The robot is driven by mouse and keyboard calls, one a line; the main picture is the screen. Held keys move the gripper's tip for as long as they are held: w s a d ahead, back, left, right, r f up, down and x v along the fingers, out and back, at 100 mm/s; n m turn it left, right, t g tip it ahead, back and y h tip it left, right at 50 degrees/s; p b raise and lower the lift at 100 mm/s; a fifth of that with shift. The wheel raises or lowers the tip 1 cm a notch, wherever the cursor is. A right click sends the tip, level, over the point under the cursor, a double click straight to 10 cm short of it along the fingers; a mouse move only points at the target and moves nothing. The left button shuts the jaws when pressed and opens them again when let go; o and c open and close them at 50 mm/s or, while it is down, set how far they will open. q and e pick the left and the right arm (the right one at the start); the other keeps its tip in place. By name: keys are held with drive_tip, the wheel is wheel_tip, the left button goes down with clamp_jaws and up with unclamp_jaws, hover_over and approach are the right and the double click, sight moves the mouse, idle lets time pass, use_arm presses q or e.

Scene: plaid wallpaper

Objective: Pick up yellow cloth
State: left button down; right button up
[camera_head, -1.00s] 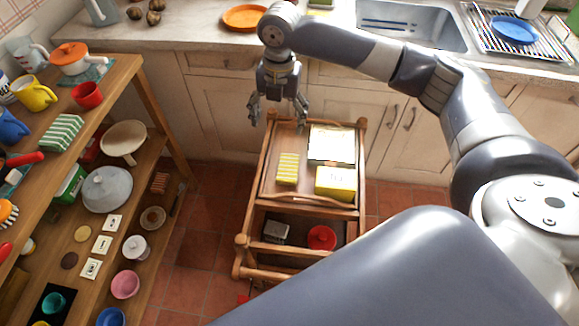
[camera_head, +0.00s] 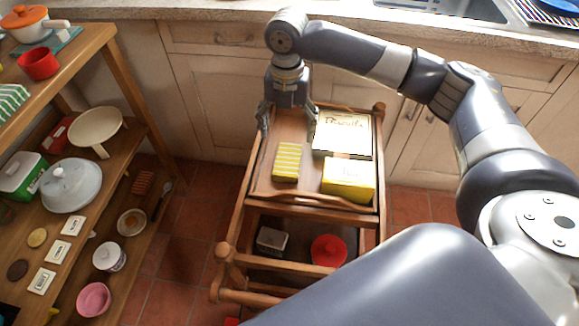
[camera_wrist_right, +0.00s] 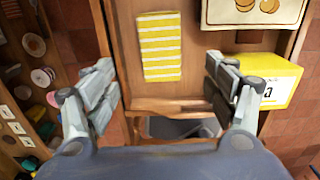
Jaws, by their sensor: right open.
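The yellow cloth (camera_head: 287,162), folded with white stripes, lies flat on the top tray of a wooden trolley (camera_head: 257,193). In the right wrist view the cloth (camera_wrist_right: 160,47) is ahead of and between the spread fingers. My right gripper (camera_head: 288,118) is open and empty above the trolley's far end; its fingers also show in the wrist view (camera_wrist_right: 162,90). It does not touch the cloth. My left gripper is not in view.
A biscuit box (camera_head: 343,135) and a yellow box (camera_head: 348,179) stand right of the cloth. A red pot (camera_head: 328,250) and a grey tin (camera_head: 271,241) sit on the lower shelf. A wooden shelf unit (camera_head: 125,75) stands left; the counter (camera_head: 200,13) is behind.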

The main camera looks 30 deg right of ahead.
drive_tip(key=f, duration=0.1)
drive_tip(key=b, duration=0.1)
hover_over(289, 157)
wheel_tip(289, 157, down, 6)
drive_tip(key=shift+a+r, duration=0.15)
drive_tip(key=shift+r, duration=0.05)
drive_tip(key=shift+f+b, duration=0.6)
drive_tip(key=shift+f, duration=1.7)
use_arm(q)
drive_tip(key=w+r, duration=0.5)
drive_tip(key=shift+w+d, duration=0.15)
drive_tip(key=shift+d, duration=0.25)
use_arm(e)
drive_tip(key=shift+c, duration=0.3)
drive_tip(key=c, duration=1.1)
